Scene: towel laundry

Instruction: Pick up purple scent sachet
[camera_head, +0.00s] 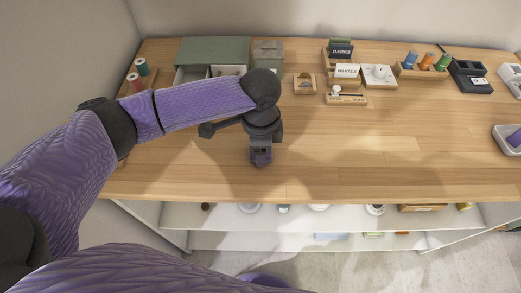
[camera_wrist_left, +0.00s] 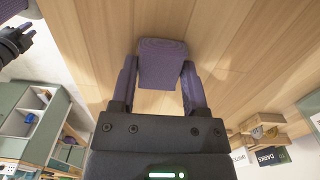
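The purple scent sachet (camera_wrist_left: 162,62) is a small purple block between the two fingers of my left gripper (camera_wrist_left: 158,90) in the left wrist view. The fingers touch it on both sides. In the head view my left gripper (camera_head: 260,156) points down over the front middle of the table, and the sachet is hard to tell apart from the purple fingers there. Whether the sachet touches the table cannot be told.
The wooden table (camera_head: 380,150) is clear around the gripper. A green organizer (camera_head: 215,48), a small wooden box (camera_head: 304,83), label blocks (camera_head: 345,71) and a spool tray (camera_head: 421,72) stand along the back. A pale holder (camera_head: 504,134) with a purple item is at the right edge.

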